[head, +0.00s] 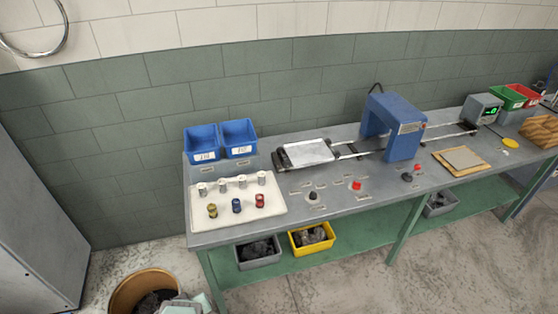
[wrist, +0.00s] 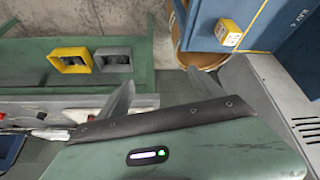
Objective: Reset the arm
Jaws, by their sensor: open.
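My gripper (wrist: 160,84) shows in the wrist view, its two grey fingers spread apart with nothing between them. A black bar and a green housing with a small lit indicator (wrist: 148,155) fill the lower part of that view. In the wrist view the fingers are seen against the floor and the bench edge, with the yellow bin (wrist: 70,60) and the grey bin (wrist: 113,59) at upper left.
The workbench (head: 335,211) carries a white tray (head: 275,210) of small cylinders, two blue bins (head: 202,143), a blue arched machine (head: 405,145) and red and black knobs. A round brown bin (head: 118,299) stands on the floor at left, near a grey cabinet (head: 35,215).

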